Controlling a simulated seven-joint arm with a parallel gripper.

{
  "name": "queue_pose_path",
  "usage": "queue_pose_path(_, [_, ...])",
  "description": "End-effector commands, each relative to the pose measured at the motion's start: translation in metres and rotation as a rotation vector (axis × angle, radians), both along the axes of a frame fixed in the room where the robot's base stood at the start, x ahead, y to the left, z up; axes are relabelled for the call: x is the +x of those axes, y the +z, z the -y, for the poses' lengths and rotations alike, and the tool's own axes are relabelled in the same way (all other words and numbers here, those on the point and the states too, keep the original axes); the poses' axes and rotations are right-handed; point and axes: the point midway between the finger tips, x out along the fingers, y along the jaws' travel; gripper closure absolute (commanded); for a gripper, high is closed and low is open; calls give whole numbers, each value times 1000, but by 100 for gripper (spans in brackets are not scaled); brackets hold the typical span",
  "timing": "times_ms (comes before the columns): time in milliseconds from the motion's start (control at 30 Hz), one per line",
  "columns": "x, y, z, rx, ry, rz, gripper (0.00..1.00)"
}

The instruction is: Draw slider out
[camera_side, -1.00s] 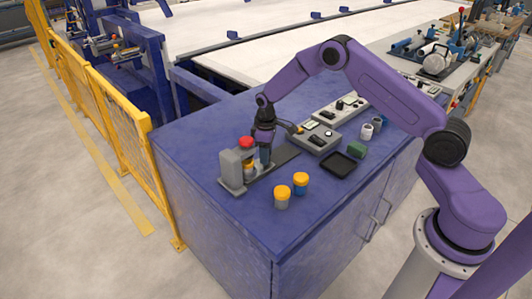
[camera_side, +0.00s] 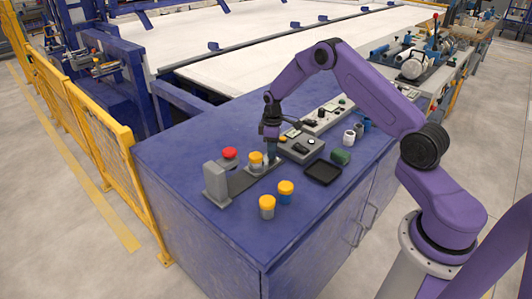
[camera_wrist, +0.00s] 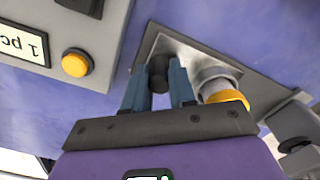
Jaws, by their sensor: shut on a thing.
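The slider is a light metal plate (camera_wrist: 200,62) with an upright dark knob (camera_wrist: 158,72). My gripper (camera_wrist: 158,84) is shut on this knob, with one blue finger on each side of it. In the side view my gripper (camera_side: 272,158) stands at the slider's right end. A grey piece with an orange cap (camera_side: 256,159) stands upright on the slider; it also shows beside my right finger in the wrist view (camera_wrist: 222,90).
Two more orange-capped pieces, one grey (camera_side: 267,206) and one blue (camera_side: 286,193), stand at the front. The blue cabinet top (camera_side: 180,150) is clear at left.

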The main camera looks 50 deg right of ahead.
Motion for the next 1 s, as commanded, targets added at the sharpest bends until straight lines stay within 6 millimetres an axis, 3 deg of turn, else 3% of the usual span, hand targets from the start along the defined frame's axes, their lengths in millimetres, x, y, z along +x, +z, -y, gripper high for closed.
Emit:
queue_pose_path(267, [0, 0, 7, -3, -7, 2, 100])
queue_pose_path(300, [0, 0, 8, -4, -7, 3, 62])
queue_pose_path(333, [0, 0, 8, -4, -8, 3, 52])
queue_pose_path(367, [0, 0, 8, -3, -8, 2, 49])
queue_pose_path(733, [0, 5, 4, -2, -4, 2, 49])
queue_pose_path(867, [1, 21, 4, -2, -4, 5, 49])
queue_pose_path(1000, [1, 49, 4, -3, -4, 7, 49])
